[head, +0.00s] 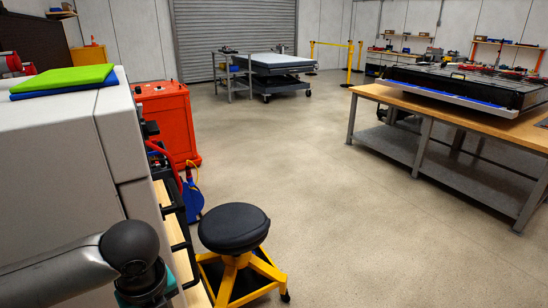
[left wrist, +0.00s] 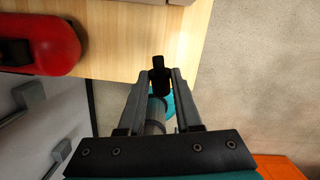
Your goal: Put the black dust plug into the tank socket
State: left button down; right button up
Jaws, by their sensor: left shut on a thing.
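My left gripper (left wrist: 160,78) is shut on a small black piece, the black dust plug (left wrist: 159,67), in the left wrist view. The plug's narrow end points away from the gripper, past the fingertips. The fingers hide part of its sides. In the head view part of my left arm shows at the lower left, but its fingers and the plug do not. I cannot make out the tank socket in either view. My right gripper is in neither view.
A wooden worktop (left wrist: 120,60) lies beyond the plug, with a rounded red object (left wrist: 40,42) at left. In the head view, a black-and-yellow stool (head: 234,229) and red cabinet (head: 167,121) stand near the bench. The middle floor is clear.

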pick_arm(q)
jog(key=d+r+n+g+b, duration=0.1)
jog(key=d+r+n, duration=0.1)
jog(key=n, duration=1.1)
jog(key=s+d+r+n+g+h+b, duration=0.1)
jog(key=d+r+n+g+b, duration=0.1)
jog(key=n, duration=1.2)
jog(key=shift+d+r, duration=0.7)
jog(key=shift+r, duration=0.35)
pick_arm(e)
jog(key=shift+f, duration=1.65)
pick_arm(q)
jog(key=shift+s, duration=0.1)
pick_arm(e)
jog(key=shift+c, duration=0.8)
pick_arm(q)
jog(key=shift+a, duration=0.15)
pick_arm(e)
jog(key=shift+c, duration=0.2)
